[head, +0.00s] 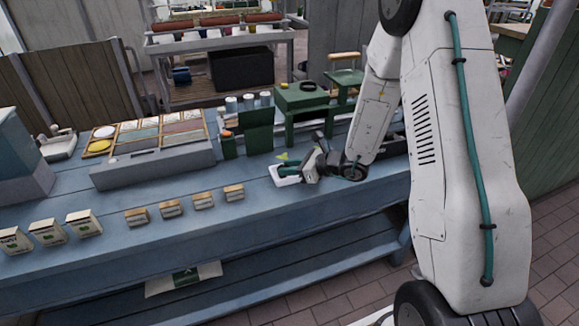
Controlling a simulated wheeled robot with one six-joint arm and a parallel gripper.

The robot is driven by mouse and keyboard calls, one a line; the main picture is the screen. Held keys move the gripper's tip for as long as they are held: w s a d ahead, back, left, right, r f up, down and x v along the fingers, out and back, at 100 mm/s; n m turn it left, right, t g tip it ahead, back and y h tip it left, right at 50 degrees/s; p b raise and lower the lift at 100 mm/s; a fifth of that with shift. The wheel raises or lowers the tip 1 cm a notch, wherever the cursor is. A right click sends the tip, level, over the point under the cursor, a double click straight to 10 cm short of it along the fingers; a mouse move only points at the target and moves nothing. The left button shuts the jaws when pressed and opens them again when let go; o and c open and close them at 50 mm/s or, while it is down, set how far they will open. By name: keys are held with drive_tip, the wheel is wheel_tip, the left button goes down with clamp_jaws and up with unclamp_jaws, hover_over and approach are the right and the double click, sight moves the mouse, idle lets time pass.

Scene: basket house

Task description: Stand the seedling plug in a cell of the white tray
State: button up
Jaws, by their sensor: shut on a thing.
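The white tray (285,180) lies on the blue bench near its front edge, right of the middle of the head view. My gripper (300,170) is at the tray's right side, reaching in from the right. It is shut on the seedling plug, whose small yellow-green leaves (282,156) show just above the tray. The body of the plug and most of the tray's cells are hidden or too small to make out. I cannot tell whether the plug is inside a cell or above it.
Several small boxes (171,209) line the bench's front edge (260,215) to the left. A grey bin with seed compartments (150,168) stands further back. A green stand (300,97) and a green upright panel (257,130) are close behind the tray. Bare bench lies left of the tray.

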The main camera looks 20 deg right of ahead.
drive_tip(key=shift+f, duration=0.15)
drive_tip(key=o, duration=0.9)
drive_tip(key=shift+o, duration=0.2)
